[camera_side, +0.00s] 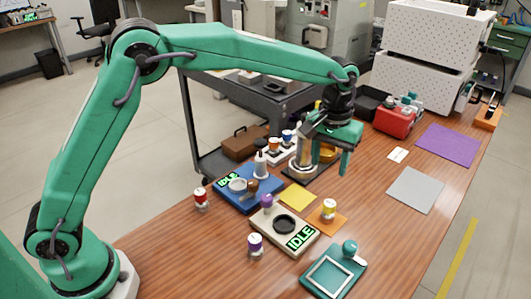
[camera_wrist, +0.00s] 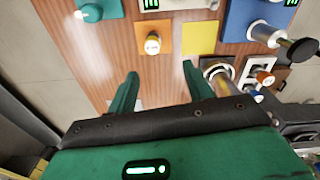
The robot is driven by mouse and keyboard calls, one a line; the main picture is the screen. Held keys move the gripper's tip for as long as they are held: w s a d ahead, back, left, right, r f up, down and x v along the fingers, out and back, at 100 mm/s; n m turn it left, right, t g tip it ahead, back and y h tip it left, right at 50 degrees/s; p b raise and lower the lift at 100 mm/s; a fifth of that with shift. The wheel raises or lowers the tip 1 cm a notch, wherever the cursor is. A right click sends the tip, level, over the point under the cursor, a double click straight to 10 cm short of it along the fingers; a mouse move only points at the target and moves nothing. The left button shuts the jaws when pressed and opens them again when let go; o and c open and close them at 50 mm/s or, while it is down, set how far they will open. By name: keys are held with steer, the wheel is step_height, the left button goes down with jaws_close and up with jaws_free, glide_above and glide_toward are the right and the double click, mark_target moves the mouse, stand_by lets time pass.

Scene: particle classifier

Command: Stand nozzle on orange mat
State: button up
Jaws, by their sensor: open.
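A small yellow-topped piece (camera_side: 329,208) stands upright on the orange mat (camera_side: 341,224), in front of my gripper. It also shows in the wrist view (camera_wrist: 152,44), near the middle of the orange mat (camera_wrist: 165,26). I cannot tell for sure whether this piece is the nozzle; no other piece is clearly recognisable as one. My gripper (camera_side: 331,160) is raised above the table, behind the mat in the side view, with its fingers pointing down. In the wrist view my gripper (camera_wrist: 160,74) is open, with nothing between its fingers. It is apart from the yellow-topped piece.
A beige IDLE device (camera_side: 267,229), a blue device (camera_side: 235,205) and a teal tray (camera_side: 353,268) stand around the mat. Red-topped (camera_side: 201,199) and purple-topped (camera_side: 255,245) pieces stand nearby. Yellow (camera_side: 297,196), grey (camera_side: 415,190) and purple (camera_side: 448,145) mats are bare.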

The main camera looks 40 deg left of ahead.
steer(key=s+a+r+t, duration=0.3)
steer(key=s+a+r, duration=0.8)
steer(key=a, duration=0.2)
steer(key=s+a+f+m+t, duration=0.1)
steer(key=s+a, duration=0.3)
steer(key=s, duration=0.4)
steer(key=s+a+f+t, duration=0.1)
steer(key=s+a+f, duration=0.1)
steer(key=s, duration=0.7)
steer(key=shift+s+a+m, duration=0.15)
steer(key=shift+a+m, duration=0.25)
steer(key=shift+a, duration=0.5)
